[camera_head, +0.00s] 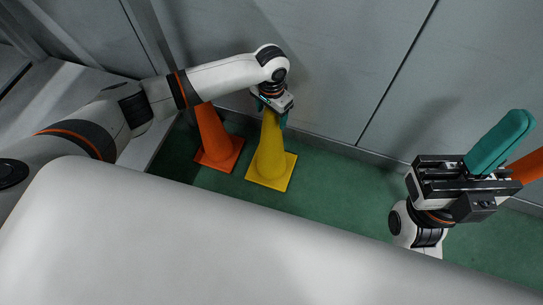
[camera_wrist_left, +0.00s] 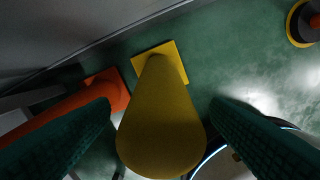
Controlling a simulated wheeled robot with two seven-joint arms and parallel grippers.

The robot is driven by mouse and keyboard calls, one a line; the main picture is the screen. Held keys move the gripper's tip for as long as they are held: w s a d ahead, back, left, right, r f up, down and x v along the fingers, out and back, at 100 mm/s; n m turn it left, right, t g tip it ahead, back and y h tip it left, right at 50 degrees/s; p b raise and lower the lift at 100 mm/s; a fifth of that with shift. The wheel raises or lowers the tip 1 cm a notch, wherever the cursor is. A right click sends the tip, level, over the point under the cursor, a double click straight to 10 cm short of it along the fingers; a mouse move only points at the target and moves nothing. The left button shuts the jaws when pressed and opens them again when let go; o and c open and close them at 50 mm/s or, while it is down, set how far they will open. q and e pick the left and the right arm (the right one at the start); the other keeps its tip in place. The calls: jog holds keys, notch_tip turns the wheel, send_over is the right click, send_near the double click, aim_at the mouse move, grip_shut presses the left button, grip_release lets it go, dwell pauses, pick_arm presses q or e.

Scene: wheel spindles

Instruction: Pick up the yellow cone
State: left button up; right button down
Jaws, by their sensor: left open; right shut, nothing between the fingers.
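The yellow cone (camera_head: 271,154) stands upright on the green floor in the head view, its square base flat on the floor. My left gripper (camera_head: 270,107) is at the top of the cone, with its fingers pointing down on either side. In the left wrist view the yellow cone (camera_wrist_left: 162,120) lies between the two open teal fingers of my left gripper (camera_wrist_left: 160,125), with gaps on both sides. My right gripper (camera_head: 498,143) is shut and empty, raised at the right of the head view, far from the yellow cone.
An orange cone (camera_head: 214,142) stands close to the left of the yellow cone. Another orange cone (camera_head: 527,167) shows partly behind my right gripper. A grey wall (camera_head: 330,70) rises behind the cones. The green floor (camera_head: 345,190) right of the yellow cone is clear.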

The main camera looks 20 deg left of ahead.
pick_arm(q)
jog(key=shift+f, duration=0.45)
jog(key=shift+r, duration=0.1)
grip_shut()
